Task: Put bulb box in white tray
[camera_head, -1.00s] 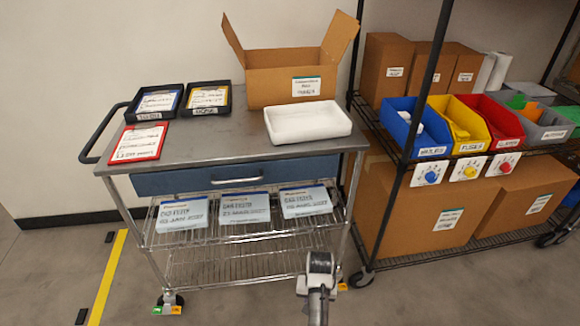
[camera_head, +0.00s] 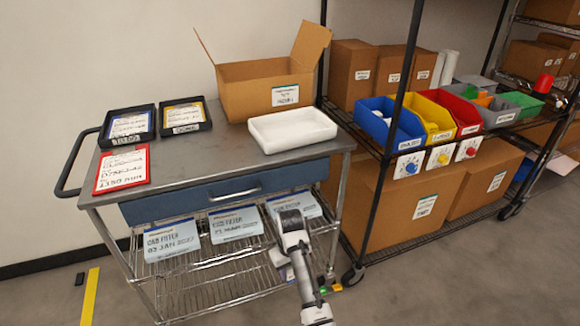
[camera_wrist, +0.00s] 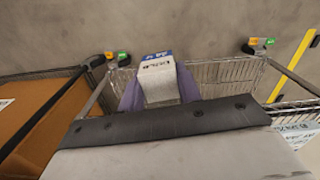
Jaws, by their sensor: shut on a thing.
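The white tray (camera_head: 297,142) stands on the cart top's right front corner and looks empty. In the wrist view, a small white box with a blue end and dark print (camera_wrist: 158,80) sits between my gripper's purple fingers; it appears to be the bulb box. My gripper (camera_wrist: 160,92) is shut on it. In the head view my arm reaches up in front of the cart's lower right side, below the tray's level. The arm hides most of the gripper and box there.
The metal cart top (camera_head: 215,150) has bare room in its middle. An open cardboard box (camera_head: 250,95) stands behind the tray. Black trays and a red-framed card (camera_head: 122,168) lie at left. Cab filter packs (camera_head: 236,224) lie on the wire shelf. A rack with coloured bins (camera_head: 390,122) stands at right.

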